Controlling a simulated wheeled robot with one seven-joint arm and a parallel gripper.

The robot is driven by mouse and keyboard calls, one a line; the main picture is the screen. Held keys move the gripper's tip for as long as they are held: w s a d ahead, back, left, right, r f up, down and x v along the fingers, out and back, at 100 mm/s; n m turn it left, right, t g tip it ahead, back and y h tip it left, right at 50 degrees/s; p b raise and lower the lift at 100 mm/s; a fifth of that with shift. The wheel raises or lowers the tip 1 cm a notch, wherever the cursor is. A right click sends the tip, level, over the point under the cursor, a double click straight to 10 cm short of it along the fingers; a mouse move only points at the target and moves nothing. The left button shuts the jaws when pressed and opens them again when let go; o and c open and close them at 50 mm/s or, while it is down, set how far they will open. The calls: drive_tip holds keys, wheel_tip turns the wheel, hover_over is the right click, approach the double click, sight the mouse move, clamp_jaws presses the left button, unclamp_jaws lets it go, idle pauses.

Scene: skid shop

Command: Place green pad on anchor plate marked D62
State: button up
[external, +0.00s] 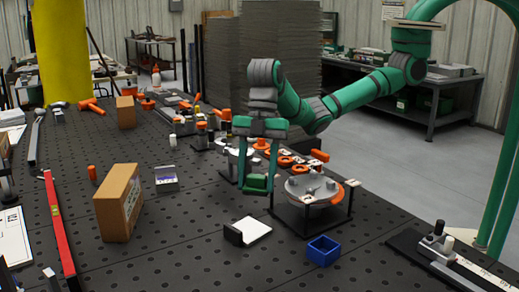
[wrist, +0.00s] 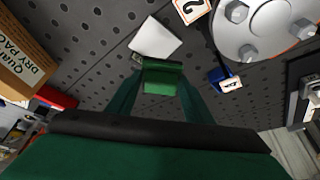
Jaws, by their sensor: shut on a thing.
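My gripper (external: 259,168) is shut on the green pad (external: 256,184) and holds it above the dark perforated table. In the wrist view the green pad (wrist: 161,78) sits between the two green fingers. A round grey plate with bolts (external: 314,188) stands on a dark frame just right of the gripper. It also shows in the wrist view (wrist: 262,28), at the top right, with an orange rim. A white tag with a question mark (wrist: 191,8) is beside it. I cannot read a D62 mark in either view.
A white block with a black end (external: 249,231) and a blue bin (external: 323,250) are in front of the gripper. A cardboard box (external: 118,202) and a red level (external: 59,227) are to the left. Several orange-topped fittings (external: 287,160) stand behind.

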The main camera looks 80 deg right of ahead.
wheel_tip(320, 180, down, 10)
drive_tip(key=shift+r, duration=0.1)
idle(0.4)
drive_tip(key=o, duration=1)
drive_tip(key=shift+f, duration=0.2)
drive_tip(key=shift+o, duration=0.2)
drive_tip(key=shift+r, duration=0.15)
drive_tip(key=shift+d+r, duration=0.1)
drive_tip(key=shift+r, duration=0.2)
drive_tip(key=v, duration=1.1)
drive_tip(key=shift+r, duration=0.25)
drive_tip(key=shift+w, duration=0.1)
